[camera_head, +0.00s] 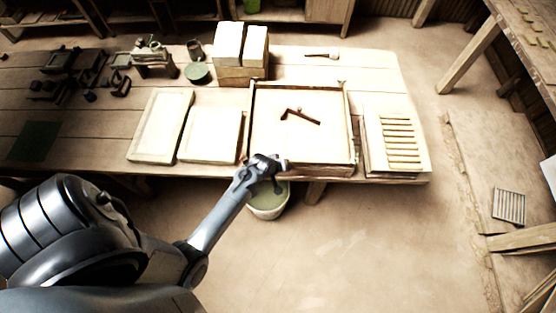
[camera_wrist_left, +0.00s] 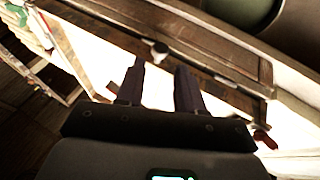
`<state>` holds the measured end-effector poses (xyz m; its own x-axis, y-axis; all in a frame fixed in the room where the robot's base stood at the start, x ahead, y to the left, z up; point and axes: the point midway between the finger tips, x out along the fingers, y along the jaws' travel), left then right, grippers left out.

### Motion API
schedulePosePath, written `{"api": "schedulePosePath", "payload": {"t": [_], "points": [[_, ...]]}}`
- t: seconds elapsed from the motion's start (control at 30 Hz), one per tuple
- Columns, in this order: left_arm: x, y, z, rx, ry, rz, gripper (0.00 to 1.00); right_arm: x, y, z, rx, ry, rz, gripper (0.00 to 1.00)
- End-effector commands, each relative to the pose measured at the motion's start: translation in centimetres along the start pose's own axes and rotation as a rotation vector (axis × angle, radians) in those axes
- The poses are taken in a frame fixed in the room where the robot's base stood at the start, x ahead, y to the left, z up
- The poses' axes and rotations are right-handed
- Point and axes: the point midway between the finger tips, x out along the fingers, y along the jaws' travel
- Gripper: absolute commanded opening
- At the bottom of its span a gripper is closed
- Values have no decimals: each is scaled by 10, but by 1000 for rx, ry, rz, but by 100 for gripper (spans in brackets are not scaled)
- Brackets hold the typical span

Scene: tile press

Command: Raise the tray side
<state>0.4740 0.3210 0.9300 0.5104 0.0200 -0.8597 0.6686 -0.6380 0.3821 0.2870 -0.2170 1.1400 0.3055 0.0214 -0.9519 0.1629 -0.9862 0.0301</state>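The shallow wooden tray (camera_head: 351,130) sits at the front of the workbench, with rims along its left, back and right. A wooden side board (camera_head: 320,170) shows along its front edge; its exact tilt is unclear. In the left wrist view a brown wooden board (camera_wrist_left: 215,62) with a small round knob (camera_wrist_left: 160,47) runs diagonally past the fingertips. My left gripper (camera_head: 276,162) is at the tray's front left, and its two fingers stand apart in the left wrist view (camera_wrist_left: 160,68). The knob appears between the fingertips; contact cannot be told. My right gripper is out of view.
A dark angled tool (camera_head: 302,116) lies in the tray. White slabs (camera_head: 210,135) lie left of it and a slatted rack (camera_head: 400,140) right. White blocks (camera_head: 241,45) stand behind. A green bucket (camera_head: 268,207) is on the floor below my left gripper.

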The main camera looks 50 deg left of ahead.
Motion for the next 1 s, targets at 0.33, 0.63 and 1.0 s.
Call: {"api": "schedulePosePath", "payload": {"t": [0.33, 0.63, 1.0], "points": [[-45, 0, 0, -1, 0, 1, 37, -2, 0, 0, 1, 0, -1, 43], [-54, 0, 0, 0, -1, 0, 37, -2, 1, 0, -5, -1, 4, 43], [-54, -2, 2, 0, -4, -3, 37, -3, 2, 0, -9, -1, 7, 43]]}}
